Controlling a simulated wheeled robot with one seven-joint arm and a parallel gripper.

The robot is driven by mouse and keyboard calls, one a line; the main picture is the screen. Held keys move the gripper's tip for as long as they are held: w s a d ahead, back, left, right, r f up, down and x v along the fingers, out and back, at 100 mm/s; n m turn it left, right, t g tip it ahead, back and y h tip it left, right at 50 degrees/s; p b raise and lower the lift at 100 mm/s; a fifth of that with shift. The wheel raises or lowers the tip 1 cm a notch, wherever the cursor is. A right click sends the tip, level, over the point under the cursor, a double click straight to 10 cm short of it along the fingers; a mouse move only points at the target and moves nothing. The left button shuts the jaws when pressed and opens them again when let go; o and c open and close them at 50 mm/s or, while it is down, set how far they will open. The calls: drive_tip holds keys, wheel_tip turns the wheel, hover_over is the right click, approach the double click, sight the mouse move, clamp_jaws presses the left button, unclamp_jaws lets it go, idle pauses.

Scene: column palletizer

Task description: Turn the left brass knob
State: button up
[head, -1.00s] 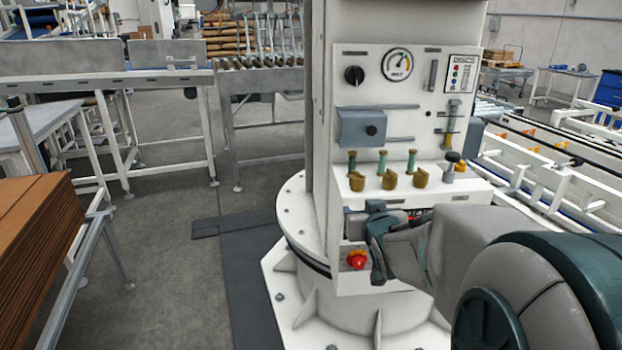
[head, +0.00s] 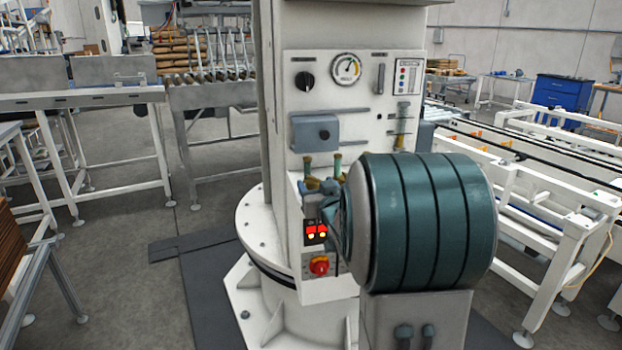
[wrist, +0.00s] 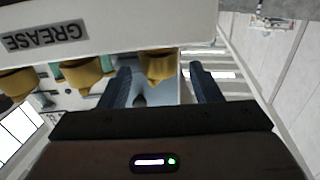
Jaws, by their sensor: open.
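My gripper (wrist: 160,70) is open, one dark finger on each side of the left knob. Contact cannot be told.
A GREASE label (wrist: 45,38) is on the ledge front. A grey-blue box (head: 316,132) with a black knob is above. A conveyor (head: 520,165) stands at the right.

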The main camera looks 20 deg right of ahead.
sight(312, 178)
drive_tip(key=shift+w+d, duration=0.2)
drive_tip(key=shift+w, duration=0.95)
drive_tip(key=shift+w+d, duration=0.15)
drive_tip(key=shift+w, duration=1)
drive_tip(key=c, duration=1)
